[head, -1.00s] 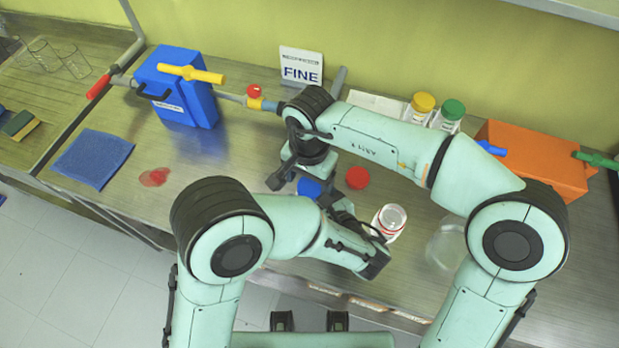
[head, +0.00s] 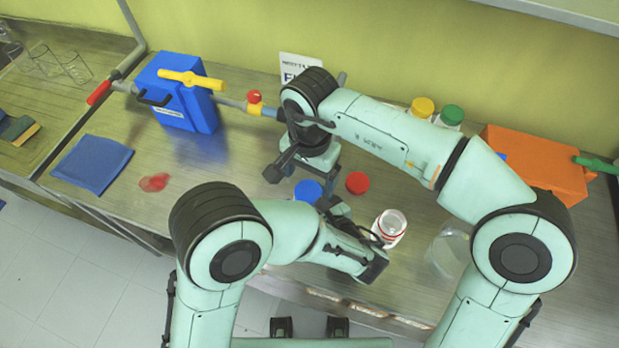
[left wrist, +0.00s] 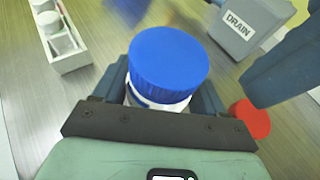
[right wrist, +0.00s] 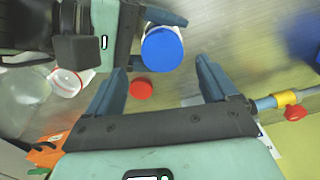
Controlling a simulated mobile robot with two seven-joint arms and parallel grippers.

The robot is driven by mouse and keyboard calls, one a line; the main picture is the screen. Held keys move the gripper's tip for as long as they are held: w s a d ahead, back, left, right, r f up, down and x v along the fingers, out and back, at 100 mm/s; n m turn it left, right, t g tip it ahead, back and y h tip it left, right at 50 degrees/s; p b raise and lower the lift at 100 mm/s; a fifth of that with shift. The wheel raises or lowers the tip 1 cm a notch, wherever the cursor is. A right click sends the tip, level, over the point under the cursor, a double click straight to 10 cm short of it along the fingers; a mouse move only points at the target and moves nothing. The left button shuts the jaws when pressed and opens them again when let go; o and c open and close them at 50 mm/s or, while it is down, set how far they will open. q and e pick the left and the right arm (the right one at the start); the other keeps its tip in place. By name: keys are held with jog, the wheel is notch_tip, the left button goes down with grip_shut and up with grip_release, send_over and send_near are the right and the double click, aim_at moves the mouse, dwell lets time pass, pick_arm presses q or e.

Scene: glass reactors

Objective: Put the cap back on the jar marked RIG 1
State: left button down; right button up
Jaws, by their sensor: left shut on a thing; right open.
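My left gripper (left wrist: 162,100) is shut on a white jar (left wrist: 135,98) with a blue cap (left wrist: 168,62) on top; the head view also shows the blue cap (head: 308,191). The held jar's marking is hidden. My right gripper (right wrist: 160,66) is open and empty, its fingers pointing toward the blue cap but apart from it. A red cap (head: 357,183) lies loose on the bench, also in the right wrist view (right wrist: 140,89). An uncapped jar with red bands (head: 390,227) stands right of my left gripper. No RIG 1 marking is readable.
Yellow-capped (head: 422,108) and green-capped (head: 451,115) bottles and an orange box (head: 535,160) are at back right. A clear glass vessel (head: 449,250) stands near my right arm.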

aim_at(309, 191)
pick_arm(q)
jog(key=shift+s+d, duration=0.1)
jog(key=shift+d, duration=0.05)
pick_arm(e)
jog(key=shift+c, duration=0.4)
jog(key=n, duration=0.1)
jog(key=r+n, duration=0.1)
jog(key=n, duration=0.1)
jog(key=shift+a+r, duration=0.15)
jog(key=shift+r, duration=0.15)
jog(key=r+n, duration=0.1)
jog(key=n, duration=0.2)
jog(key=shift+r+n, duration=0.4)
jog(key=shift+f, duration=0.15)
jog(key=shift+f, duration=3.85)
